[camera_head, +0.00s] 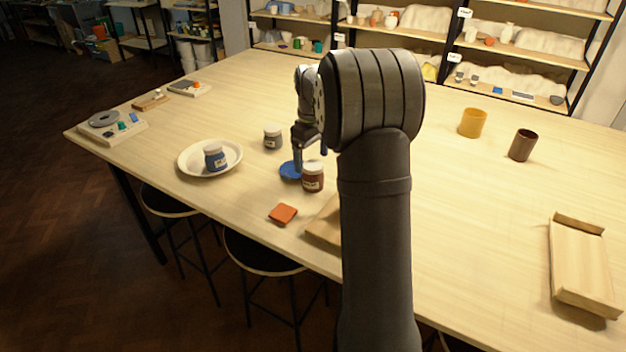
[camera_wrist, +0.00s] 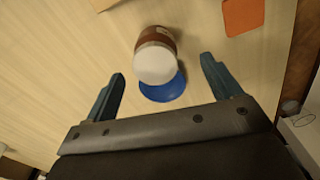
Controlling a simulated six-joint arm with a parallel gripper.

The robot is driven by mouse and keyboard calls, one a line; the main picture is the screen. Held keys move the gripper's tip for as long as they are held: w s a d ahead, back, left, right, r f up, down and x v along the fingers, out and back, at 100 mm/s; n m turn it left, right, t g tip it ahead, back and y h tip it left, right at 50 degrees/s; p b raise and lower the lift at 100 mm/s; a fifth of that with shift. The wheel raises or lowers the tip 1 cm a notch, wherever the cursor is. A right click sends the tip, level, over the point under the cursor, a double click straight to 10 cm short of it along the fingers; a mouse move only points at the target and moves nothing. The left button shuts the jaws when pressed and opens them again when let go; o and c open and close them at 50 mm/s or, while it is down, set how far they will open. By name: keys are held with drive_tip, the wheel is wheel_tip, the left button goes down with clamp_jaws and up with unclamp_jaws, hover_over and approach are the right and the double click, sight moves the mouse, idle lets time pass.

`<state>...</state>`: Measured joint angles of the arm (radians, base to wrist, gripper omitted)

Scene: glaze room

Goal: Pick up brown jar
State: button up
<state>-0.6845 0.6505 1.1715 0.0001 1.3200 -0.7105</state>
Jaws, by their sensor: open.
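The brown jar (camera_head: 313,180) has a white lid and a pale label and stands upright on the table. It also shows in the wrist view (camera_wrist: 157,57), seen from above with its lid toward the camera. My gripper (camera_head: 311,157) is open and points down just behind the jar in the head view. In the wrist view, the blue fingers of my gripper (camera_wrist: 163,72) are spread to either side of the lid, apart from it. I cannot tell their height above the jar. Part of my gripper is hidden by my arm in the head view.
A grey jar (camera_head: 272,139), a white plate (camera_head: 190,167) with a blue jar (camera_head: 214,158), and an orange tile (camera_head: 283,214) are nearby. A wooden piece (camera_head: 322,229) is partly behind my arm. Cups stand farther right.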

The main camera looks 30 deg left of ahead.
sight(313, 164)
drive_tip(key=shift+w+f, duration=0.2)
drive_tip(key=shift+f, duration=1.55)
drive_tip(key=shift+w+f, duration=0.2)
drive_tip(key=shift+f, duration=1.5)
drive_tip(key=c, duration=1.3)
drive_tip(key=shift+c, duration=0.2)
drive_tip(key=shift+a+r, duration=0.1)
